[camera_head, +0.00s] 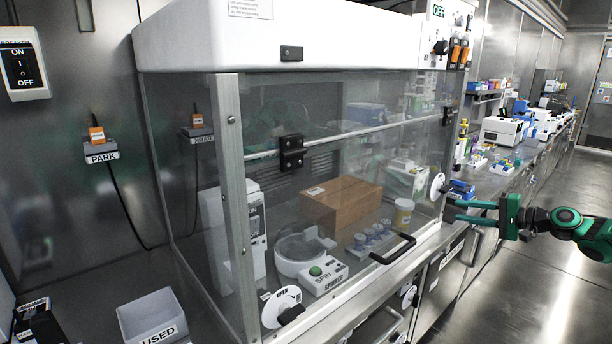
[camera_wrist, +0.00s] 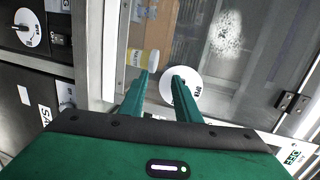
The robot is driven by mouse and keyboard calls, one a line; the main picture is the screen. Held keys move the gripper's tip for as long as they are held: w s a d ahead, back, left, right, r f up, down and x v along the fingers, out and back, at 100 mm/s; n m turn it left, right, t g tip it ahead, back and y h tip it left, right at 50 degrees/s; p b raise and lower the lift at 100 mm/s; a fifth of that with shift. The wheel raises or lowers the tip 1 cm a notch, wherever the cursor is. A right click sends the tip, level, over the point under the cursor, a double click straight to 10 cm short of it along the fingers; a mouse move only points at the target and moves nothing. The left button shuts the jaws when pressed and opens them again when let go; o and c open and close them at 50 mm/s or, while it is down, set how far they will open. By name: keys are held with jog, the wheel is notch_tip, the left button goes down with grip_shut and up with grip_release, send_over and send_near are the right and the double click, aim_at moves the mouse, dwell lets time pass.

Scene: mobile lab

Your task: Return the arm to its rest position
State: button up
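My green arm (camera_head: 565,221) reaches in from the right edge of the head view, stretched leftward toward the glass hood. My gripper (camera_head: 450,210) is at the hood's right front corner, with its two fingers apart and nothing between them. In the wrist view my gripper (camera_wrist: 161,76) also shows two separated fingers. A white round dial (camera_head: 437,187) on the hood is close to the fingertips; in the wrist view the dial (camera_wrist: 188,88) lies partly behind the right finger. I cannot tell whether they touch.
The glass hood (camera_head: 290,110) holds a cardboard box (camera_head: 342,205), a spinner (camera_head: 300,250) and a yellow-labelled jar (camera_head: 403,213). Its front handle (camera_head: 393,250) juts out. A grey USED bin (camera_head: 152,317) stands at lower left. Open floor (camera_head: 530,290) lies at lower right.

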jog(key=s+a+f+n+g+h, duration=0.3)
jog(key=s+a+f+g+h, duration=0.3)
jog(key=s+a, duration=0.5)
jog(key=s+a+r+g+h, duration=0.1)
jog(key=s+r+g+h, duration=0.1)
jog(key=s, duration=1.8)
jog(key=s+a+r+g+h, duration=0.1)
jog(key=s+r+g+h, duration=0.1)
jog(key=s, duration=1.8)
notch_tip(320, 180, up, 2)
jog(key=shift+r+g, duration=0.1)
jog(key=shift+g, duration=0.6)
